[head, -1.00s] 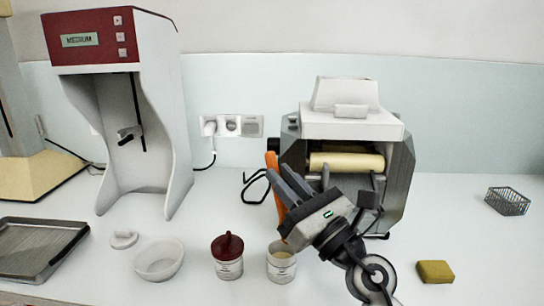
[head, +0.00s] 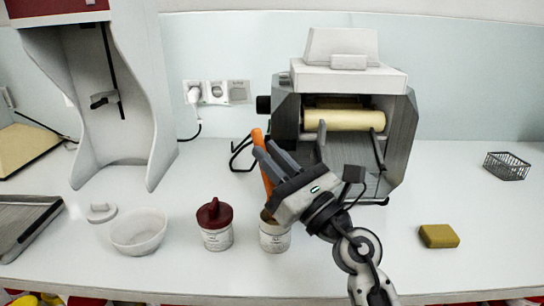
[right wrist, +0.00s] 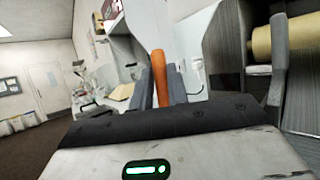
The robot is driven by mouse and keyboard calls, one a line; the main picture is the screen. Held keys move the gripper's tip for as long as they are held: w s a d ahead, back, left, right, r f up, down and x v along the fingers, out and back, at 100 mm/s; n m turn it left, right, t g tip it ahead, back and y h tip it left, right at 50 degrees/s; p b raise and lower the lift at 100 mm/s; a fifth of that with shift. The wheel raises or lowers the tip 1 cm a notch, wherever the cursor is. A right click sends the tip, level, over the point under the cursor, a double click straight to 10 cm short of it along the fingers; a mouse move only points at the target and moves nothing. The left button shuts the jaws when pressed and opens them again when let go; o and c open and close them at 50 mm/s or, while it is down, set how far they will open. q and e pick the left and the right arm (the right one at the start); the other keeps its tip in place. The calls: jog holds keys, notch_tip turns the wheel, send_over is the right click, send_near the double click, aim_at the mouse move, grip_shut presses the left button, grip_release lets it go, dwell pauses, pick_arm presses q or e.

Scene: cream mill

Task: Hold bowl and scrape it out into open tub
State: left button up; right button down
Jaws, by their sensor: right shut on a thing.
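My right gripper (head: 272,160) is shut on an orange stick-like tool (head: 258,138), which also shows between the fingers in the right wrist view (right wrist: 160,72). The gripper is just above and right of the open tub (head: 275,240), a small white labelled pot. The gripper partly covers the tub's mouth, so I cannot tell whether the tool's lower end is inside it. The white bowl (head: 139,232) stands upright on the counter to the left, with nothing holding it. My left gripper is not in view.
A pot with a dark red lid (head: 215,226) stands between bowl and open tub. The roller mill (head: 345,110) is close behind my right gripper. A mustard sponge (head: 439,236) and wire basket (head: 506,166) lie right. A tall dispenser (head: 125,100) and metal tray (head: 25,228) are left.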

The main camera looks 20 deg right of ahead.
jog(key=shift+f+b, duration=1.8)
jog(key=shift+f, duration=0.5)
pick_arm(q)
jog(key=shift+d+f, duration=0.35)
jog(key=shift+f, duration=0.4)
pick_arm(e)
jog(key=shift+f, duration=0.15)
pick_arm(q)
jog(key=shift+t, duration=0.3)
